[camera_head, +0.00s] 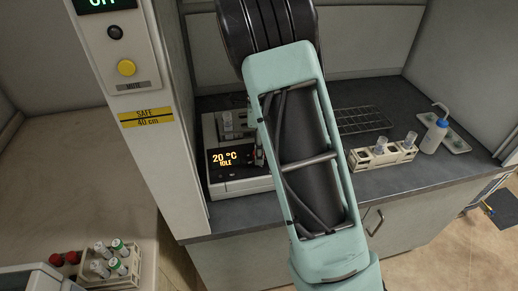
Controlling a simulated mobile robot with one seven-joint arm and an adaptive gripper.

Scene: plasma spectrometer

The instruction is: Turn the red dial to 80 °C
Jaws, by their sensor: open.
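A white heating device (240,187) stands on the dark bench, left of my arm. Its black display (226,159) reads 20 °C and IDLE in yellow. Several vials sit in the block on top of it. The red dial cannot be made out clearly; the device's right side is covered by my arm. A small dark and reddish detail shows at the arm's edge, right of the display, too small to name. My gripper is not visible; my pale green arm link and black joint cover the middle of the view.
A safety-marked post (150,130) with a yellow button (126,67) rises left of the device. A wire rack (362,120), vial rack (384,155) and wash bottle (434,132) stand right of my arm. Another vial rack (115,266) is at lower left.

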